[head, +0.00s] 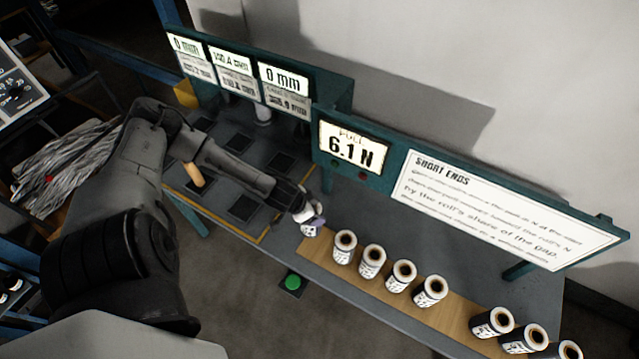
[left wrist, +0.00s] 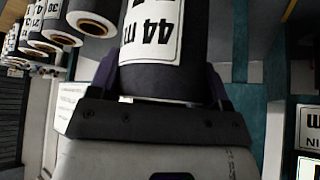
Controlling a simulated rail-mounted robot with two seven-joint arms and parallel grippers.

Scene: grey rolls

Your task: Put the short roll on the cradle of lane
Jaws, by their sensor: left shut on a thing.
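My left gripper (head: 313,212) is shut on a roll (head: 308,231) with a white label, at the left end of a row of rolls. Lane displays (head: 233,60) read 0 mm, about 100.4 mm and 0 mm. Dark square pads (head: 243,207) lie on the bench below them; the arm hides some. I cannot make out the cradles clearly. My right gripper is not in view.
Several rolls (head: 372,261) stand on a wooden strip (head: 455,310) along the bench front. A display (head: 348,150) reads PULL 6.1 N. A SHORT ENDS sign (head: 500,205) stands behind. A green button (head: 293,282) is below the front edge.

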